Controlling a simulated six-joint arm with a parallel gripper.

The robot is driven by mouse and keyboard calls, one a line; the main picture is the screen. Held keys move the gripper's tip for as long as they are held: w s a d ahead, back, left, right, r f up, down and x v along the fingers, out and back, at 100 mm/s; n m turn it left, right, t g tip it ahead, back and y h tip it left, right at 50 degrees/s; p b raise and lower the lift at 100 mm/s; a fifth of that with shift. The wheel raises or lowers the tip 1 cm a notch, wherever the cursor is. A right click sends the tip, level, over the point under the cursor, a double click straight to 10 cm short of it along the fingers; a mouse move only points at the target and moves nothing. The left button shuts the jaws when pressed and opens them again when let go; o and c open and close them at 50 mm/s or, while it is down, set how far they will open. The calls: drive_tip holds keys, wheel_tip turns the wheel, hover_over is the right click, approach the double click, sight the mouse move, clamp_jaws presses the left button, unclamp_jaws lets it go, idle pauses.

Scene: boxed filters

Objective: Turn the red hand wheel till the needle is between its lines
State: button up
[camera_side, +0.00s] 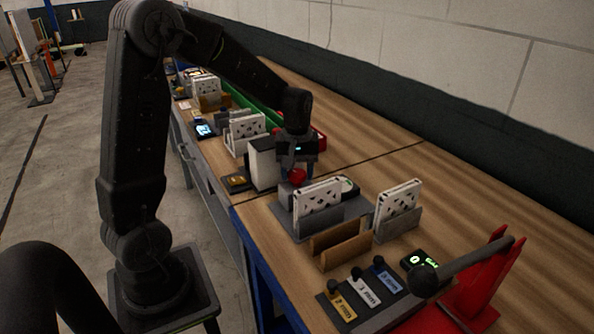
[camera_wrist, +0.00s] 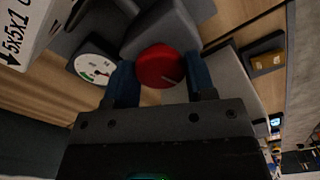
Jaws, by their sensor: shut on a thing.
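The red hand wheel (camera_side: 297,176) sits on a grey block on the bench. In the wrist view the wheel (camera_wrist: 161,65) shows as a round red knob with a pale mark near its lower right. My gripper (camera_side: 296,168) is over the wheel, pointing down. In the wrist view my gripper (camera_wrist: 160,77) has its two blue fingers on either side of the wheel, shut on it. A round dial (camera_wrist: 95,67) with a white face and a green patch lies left of the wheel. The dial (camera_side: 348,183) is partly hidden in the side view. The needle's place between lines is too small to tell.
White boxed filters (camera_side: 318,204) stand close in front of the wheel, with another boxed filter (camera_side: 398,205) to the right. A tall white-and-grey box (camera_side: 262,165) stands just left of my gripper. A red lever press (camera_side: 475,290) is at lower right. The bench by the wall is clear.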

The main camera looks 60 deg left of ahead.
sight(297, 173)
drive_tip(key=m, duration=1.1)
drive_tip(key=shift+m, duration=1.6)
drive_tip(key=o, duration=0.9)
wheel_tip(297, 173, up, 14)
drive_tip(key=shift+f, duration=0.1)
